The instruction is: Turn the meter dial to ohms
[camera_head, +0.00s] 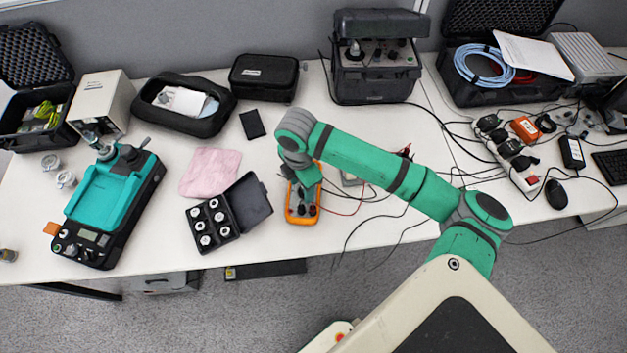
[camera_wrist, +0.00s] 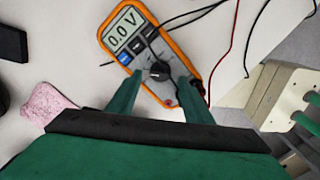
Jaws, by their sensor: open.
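An orange multimeter (camera_head: 302,212) lies on the white table in the head view, partly hidden under my arm. In the wrist view the meter (camera_wrist: 170,45) fills the upper middle, tilted. Its screen (camera_wrist: 124,29) reads 0.0 V. The black dial (camera_wrist: 159,71) sits below the screen and buttons. My gripper (camera_wrist: 155,92) is open, its two green fingers on either side of the meter's lower part, close to the dial. Whether the fingers touch the dial or meter cannot be told. In the head view the fingertips are hard to make out.
A black case of round sensors (camera_head: 213,226) stands left of the meter, with a pink cloth (camera_head: 210,172) behind it. A teal device (camera_head: 110,200) is further left. Red and black leads (camera_head: 362,200) run right of the meter. A power strip (camera_head: 515,160) lies at the right.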

